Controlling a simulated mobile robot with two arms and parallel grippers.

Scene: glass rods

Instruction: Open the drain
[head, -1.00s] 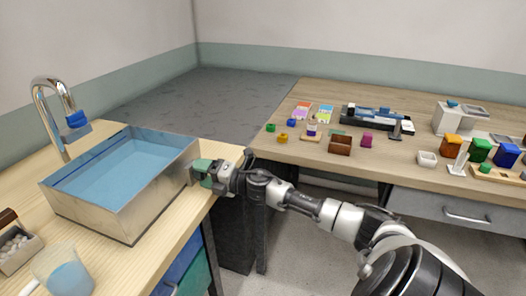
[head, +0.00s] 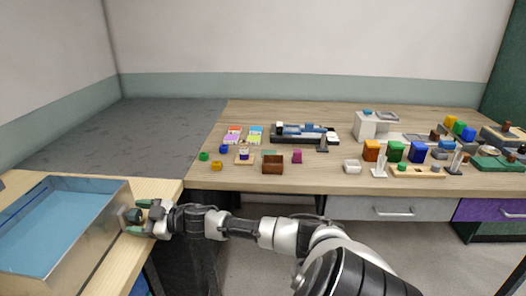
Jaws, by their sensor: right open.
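A metal-walled basin (head: 92,236) filled with blue water (head: 50,225) stands on the wooden counter at the left, partly cut off by the picture edge. A small dark round knob (head: 132,215) shows at the outside of the basin's right wall. My right gripper (head: 138,216) is open, with green fingertips apart, one above and one below the knob in the picture. I cannot tell whether the fingers touch it. No drain opening can be made out in the water. My left gripper is not in view.
A long wooden table (head: 300,180) at the back holds a brown box (head: 272,164), a white tray (head: 352,166), colored blocks (head: 371,150) and small devices. A drawer (head: 395,209) is in its front.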

